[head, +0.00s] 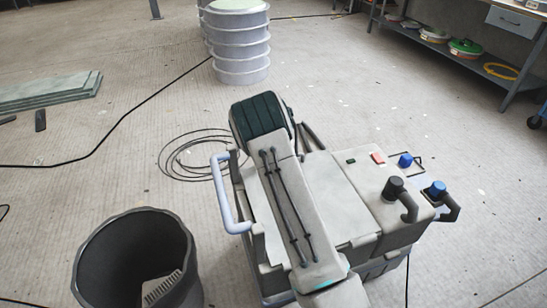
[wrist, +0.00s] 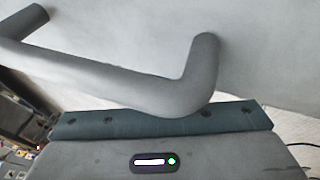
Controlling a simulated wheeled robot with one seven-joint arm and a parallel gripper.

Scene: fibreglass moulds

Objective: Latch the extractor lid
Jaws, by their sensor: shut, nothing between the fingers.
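The extractor (head: 335,190) is a pale boxy machine on the floor, right of centre in the head view. Its flat top panel looks down and level, but my arm covers part of it, and I cannot make out a latch or whether it is fastened. A pale bar handle (head: 222,190) stands on its left side. In the wrist view a bent grey bar handle (wrist: 120,85) crosses close in front of a white surface. My gripper (wrist: 160,124) shows at the bottom there, shut and empty, below the bar; contact is unclear. The head view hides it behind my arm.
Knobs (head: 393,188) and pipe fittings stick out on the extractor's right. A dark bin (head: 100,255) stands at front left. A cable and hose coil (head: 195,155) lie on the floor. White stacked drums (head: 240,50) stand behind; a shelf (head: 470,60) is at back right.

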